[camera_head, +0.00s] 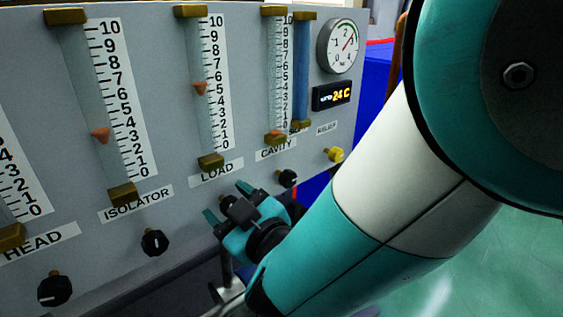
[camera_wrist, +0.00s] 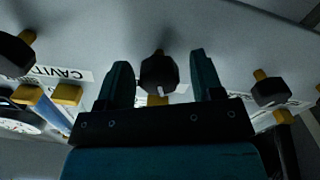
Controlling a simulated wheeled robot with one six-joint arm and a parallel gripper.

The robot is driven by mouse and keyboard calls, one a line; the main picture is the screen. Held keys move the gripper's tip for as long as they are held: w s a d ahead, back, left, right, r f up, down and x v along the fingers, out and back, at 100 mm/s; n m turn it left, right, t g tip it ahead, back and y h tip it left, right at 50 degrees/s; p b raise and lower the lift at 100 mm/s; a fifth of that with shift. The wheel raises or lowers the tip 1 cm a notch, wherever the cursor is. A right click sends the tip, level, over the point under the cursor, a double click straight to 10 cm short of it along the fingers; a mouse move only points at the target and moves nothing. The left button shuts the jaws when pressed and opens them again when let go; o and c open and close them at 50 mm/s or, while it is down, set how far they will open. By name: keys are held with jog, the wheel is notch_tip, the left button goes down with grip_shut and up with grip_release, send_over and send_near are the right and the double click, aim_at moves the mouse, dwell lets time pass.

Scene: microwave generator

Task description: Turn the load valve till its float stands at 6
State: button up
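The load column (camera_head: 207,60) carries an orange float (camera_head: 199,88) that stands between 5 and 6 on its scale. The LOAD label (camera_head: 217,172) is below it. In the wrist view, the black load valve knob (camera_wrist: 159,73) sits between the two fingers of my gripper (camera_wrist: 161,80). A small gap shows on each side, so the gripper is open around the knob and not clamped. In the head view my gripper (camera_head: 227,202) is in front of the panel below the LOAD label, and the knob is largely hidden by it.
The isolator knob (camera_head: 154,242) and cavity knob (camera_head: 287,178) flank the gripper. The head knob (camera_head: 54,289) is at lower left, a yellow relief knob (camera_head: 334,154) at right. A dial gauge (camera_head: 338,46) and a 24 C display (camera_head: 332,95) are at upper right.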

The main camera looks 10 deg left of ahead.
jog(key=b+v, duration=1.7)
jog(key=b, duration=0.3)
jog(key=shift+s, duration=0.2)
jog(key=shift+d, duration=0.15)
